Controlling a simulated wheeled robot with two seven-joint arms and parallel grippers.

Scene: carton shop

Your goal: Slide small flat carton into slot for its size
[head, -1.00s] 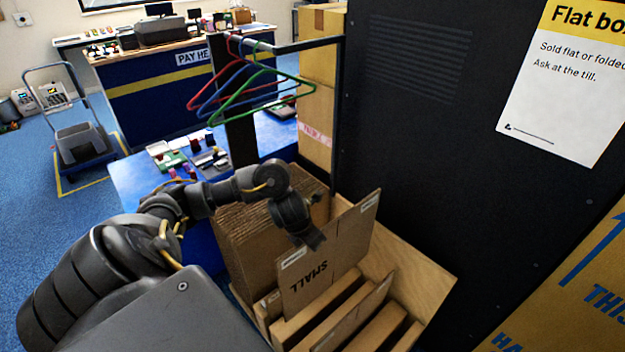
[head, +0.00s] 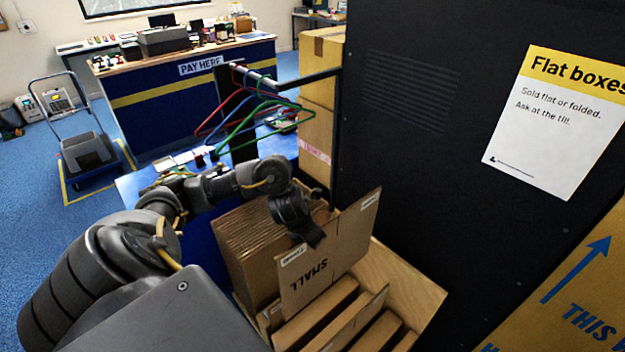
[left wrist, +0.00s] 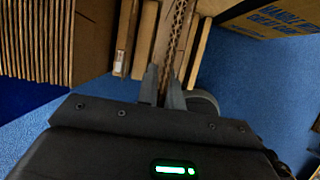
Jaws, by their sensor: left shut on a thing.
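The small flat carton (head: 325,268) is a brown sheet marked SMALL, the word upside down. My left gripper (head: 314,238) is shut on the carton's upper edge. In the left wrist view the gripper's fingers (left wrist: 162,90) pinch the carton's corrugated edge (left wrist: 176,45), with rack dividers on both sides. I cannot tell whether the carton's lower edge is inside a slot. My right gripper is not in view.
A thick stack of flat cartons (head: 245,250) stands left of the held carton. A black panel (head: 430,130) with a flat boxes sign (head: 560,120) rises behind the rack. Coat hangers (head: 250,110) hang on a rail beyond my arm.

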